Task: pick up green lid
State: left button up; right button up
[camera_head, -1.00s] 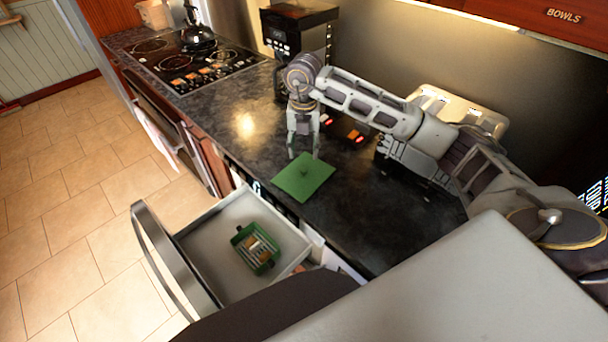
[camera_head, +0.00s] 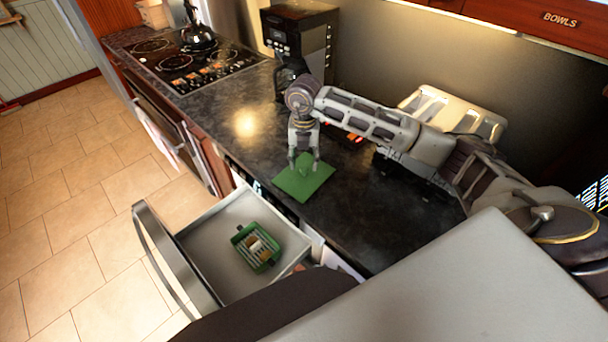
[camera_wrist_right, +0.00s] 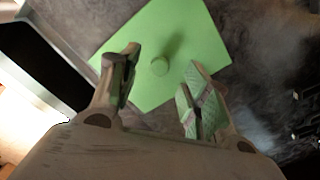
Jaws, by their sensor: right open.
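The green lid (camera_head: 302,184) is a flat square with a small round knob in its middle. It lies on the dark countertop near the front edge, behind the open drawer. In the right wrist view the lid (camera_wrist_right: 180,32) fills the upper middle, and its knob (camera_wrist_right: 159,67) shows between and just beyond the fingertips. My right gripper (camera_head: 304,164) points down over the lid; its fingers (camera_wrist_right: 158,74) are open and empty, one to each side of the knob. I cannot tell the exact height of the fingertips above the lid. My left gripper is not in view.
An open drawer (camera_head: 200,243) below the counter holds a green container (camera_head: 257,247) with small items in it. A coffee machine (camera_head: 300,32) stands behind the gripper. A stove (camera_head: 190,68) is at the back left. Bare countertop (camera_head: 245,125) lies left of the lid.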

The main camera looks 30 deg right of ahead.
aim_at(304, 169)
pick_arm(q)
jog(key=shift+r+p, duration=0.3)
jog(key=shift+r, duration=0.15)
pick_arm(e)
jog(key=shift+f, duration=1.6)
grip_shut()
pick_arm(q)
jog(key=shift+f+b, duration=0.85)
pick_arm(e)
notch_tip(304, 169, up, 10)
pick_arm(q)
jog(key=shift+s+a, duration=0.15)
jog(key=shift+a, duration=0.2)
pick_arm(e)
jog(key=shift+s+a, duration=0.1)
jog(key=shift+a, duration=0.05)
